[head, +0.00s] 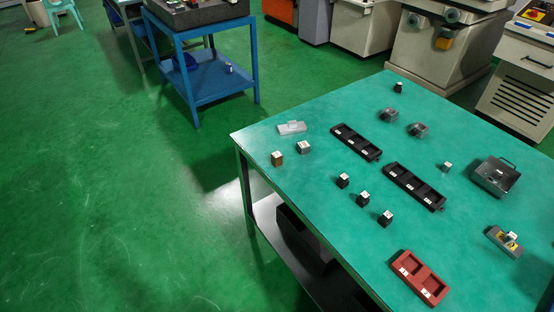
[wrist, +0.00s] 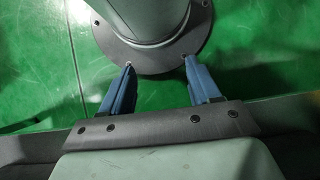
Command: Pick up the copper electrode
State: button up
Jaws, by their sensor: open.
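A small copper-brown block (head: 277,158), which looks like the copper electrode, stands upright near the left corner of the green table (head: 330,215). It has a pale top. A grey block (head: 303,147) stands close to its right, apart from it. My gripper (wrist: 158,68) shows only in the wrist view. Its two blue fingers are spread apart with nothing held between them. The wrist view shows green floor and no electrode. My gripper is not in the head view, so its distance from the block cannot be told.
A light grey flat piece (head: 292,128) lies behind the blocks. Black trays (head: 356,142) (head: 414,187), several black blocks (head: 363,198), a red two-pocket tray (head: 420,278) and a dark case (head: 495,176) lie further right.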

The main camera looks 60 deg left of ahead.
jog(key=w+a+f+n+t, duration=0.1)
jog(key=w+a+f+n, duration=0.15)
jog(key=a, duration=1.05)
jog(key=w+a+f+n+t, duration=0.1)
jog(key=w+a+f+n, duration=0.15)
jog(key=a, duration=0.95)
jog(key=w+a+f+n+t, duration=0.1)
jog(key=a+f+n, duration=0.15)
jog(key=a, duration=1.05)
jog(key=s+a+r+n+y, duration=0.1)
jog(key=s+a+r, duration=0.35)
jog(key=a, duration=0.75)
jog(key=s+a+r+n+t+y, duration=0.1)
jog(key=a+r+n, duration=0.1)
jog(key=a+r, duration=0.8)
jog(key=s+a+r+n+y, duration=0.1)
jog(key=s+a+r, duration=0.25)
jog(key=a, duration=1.05)
jog(key=s+a+r+n+y, duration=0.1)
jog(key=s+a+r, duration=0.1)
jog(key=a+r, duration=1.05)
notch_tip(320, 180, up, 30)
jog(key=f+n+t+h, duration=0.1)
jog(key=n+t+h, duration=0.2)
jog(key=n+h, duration=0.2)
send_over(277, 154)
notch_tip(277, 154, down, 12)
jog(key=shift+f, duration=0.2)
grip_shut()
